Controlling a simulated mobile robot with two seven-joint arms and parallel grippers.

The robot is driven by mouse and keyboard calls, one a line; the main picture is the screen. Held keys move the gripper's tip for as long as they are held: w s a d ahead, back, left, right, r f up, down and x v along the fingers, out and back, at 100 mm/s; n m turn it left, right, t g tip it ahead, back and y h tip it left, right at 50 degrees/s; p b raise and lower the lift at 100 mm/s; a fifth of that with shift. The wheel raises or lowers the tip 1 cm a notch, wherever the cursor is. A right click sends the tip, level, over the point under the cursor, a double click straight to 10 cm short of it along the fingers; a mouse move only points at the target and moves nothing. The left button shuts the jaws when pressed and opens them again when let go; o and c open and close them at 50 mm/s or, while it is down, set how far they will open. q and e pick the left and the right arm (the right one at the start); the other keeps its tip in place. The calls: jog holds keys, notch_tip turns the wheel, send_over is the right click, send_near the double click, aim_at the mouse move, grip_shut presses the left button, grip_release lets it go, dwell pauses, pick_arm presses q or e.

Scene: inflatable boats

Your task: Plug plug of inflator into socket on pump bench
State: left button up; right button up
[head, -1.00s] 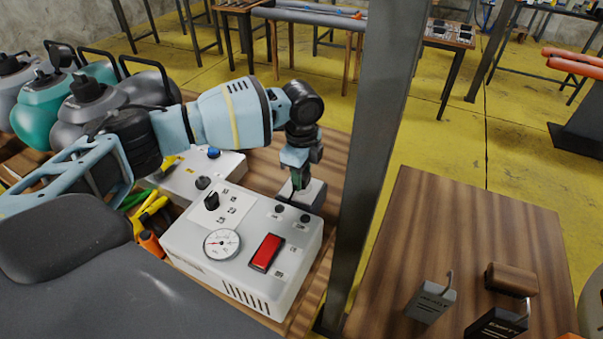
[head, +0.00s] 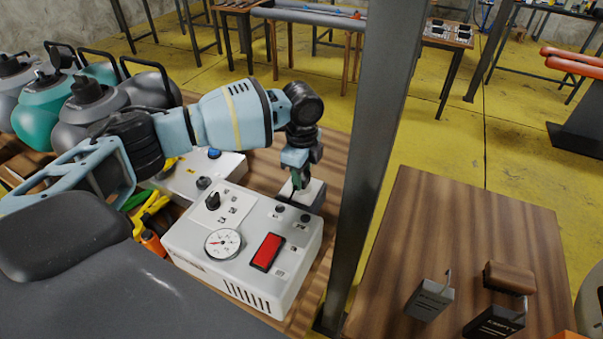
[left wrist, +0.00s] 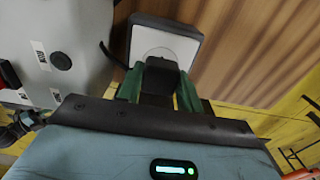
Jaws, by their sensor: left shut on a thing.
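My left gripper (head: 300,183) has green fingertips and is at the small pale socket box (head: 315,191) behind the grey inflator (head: 200,252), which has a gauge and a red switch. In the left wrist view the gripper (left wrist: 159,90) is shut on a black plug (left wrist: 160,76). The plug is over the round white face of the socket (left wrist: 172,42). The plug's front end is hidden, so I cannot tell how far it is in. My right gripper is not in view.
A second grey box with a blue knob (head: 214,153) stands behind the inflator at the left. A steel post (head: 367,165) rises just right of the socket. Yellow-handled tools (head: 150,212) lie left of the inflator. A wooden table (head: 465,235) is at the right.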

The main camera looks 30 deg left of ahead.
pick_arm(q)
jog(key=shift+f, duration=0.6)
dwell(1.0)
jog(key=o, duration=1)
notch_tip(320, 180, up, 8)
jog(key=shift+f+p, duration=0.1)
jog(key=shift+p, duration=0.2)
